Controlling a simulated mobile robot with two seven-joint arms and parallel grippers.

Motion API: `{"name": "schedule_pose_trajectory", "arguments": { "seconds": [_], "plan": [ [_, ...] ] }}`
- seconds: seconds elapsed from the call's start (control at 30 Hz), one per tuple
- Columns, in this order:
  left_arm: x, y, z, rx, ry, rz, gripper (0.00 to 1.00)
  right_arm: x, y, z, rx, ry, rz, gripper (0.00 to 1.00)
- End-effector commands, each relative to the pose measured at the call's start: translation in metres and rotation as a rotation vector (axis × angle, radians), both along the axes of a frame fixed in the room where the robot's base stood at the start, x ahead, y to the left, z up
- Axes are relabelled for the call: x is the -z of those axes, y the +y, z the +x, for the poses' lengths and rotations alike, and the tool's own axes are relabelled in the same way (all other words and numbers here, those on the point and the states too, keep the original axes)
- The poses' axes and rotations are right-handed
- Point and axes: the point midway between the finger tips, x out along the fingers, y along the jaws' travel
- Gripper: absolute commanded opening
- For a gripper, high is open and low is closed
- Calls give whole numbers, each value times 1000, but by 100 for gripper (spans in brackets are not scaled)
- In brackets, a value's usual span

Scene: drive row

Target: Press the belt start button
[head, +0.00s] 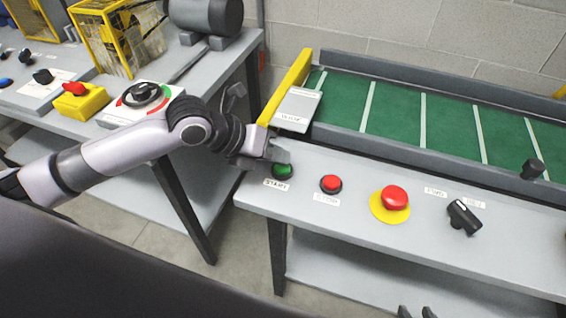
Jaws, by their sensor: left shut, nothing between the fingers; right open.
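The green start button (283,171) sits in a dark ring at the left end of the grey belt panel, with a START label (277,185) in front of it. My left gripper (279,155) is shut and empty, with its fingertips at the back edge of the green button, hiding part of it. I cannot tell whether they touch it. My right gripper (416,312) shows only as two separate fingertips at the bottom edge, open and away from the panel.
Right of the green button are a red button (331,184), a red mushroom button (395,197) on a yellow disc and a black rotary switch (463,216). The green belt (395,112) runs behind. A second bench with controls stands left, past a gap.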

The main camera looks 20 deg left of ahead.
Motion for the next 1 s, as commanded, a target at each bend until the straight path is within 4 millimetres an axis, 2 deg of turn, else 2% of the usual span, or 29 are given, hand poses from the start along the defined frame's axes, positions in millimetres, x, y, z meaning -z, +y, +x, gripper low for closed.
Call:
{"name": "schedule_pose_trajectory", "arguments": {
  "seconds": [0.17,0.7,1.0],
  "plan": [
    [-5,0,0,0,-1,0,0,-5,0,0,0,0,0,43],
    [-59,0,0,1,-1,-1,0,-57,0,0,0,1,0,43],
    [-60,0,0,0,-1,-1,0,-58,0,0,0,1,0,43]
  ]
}}
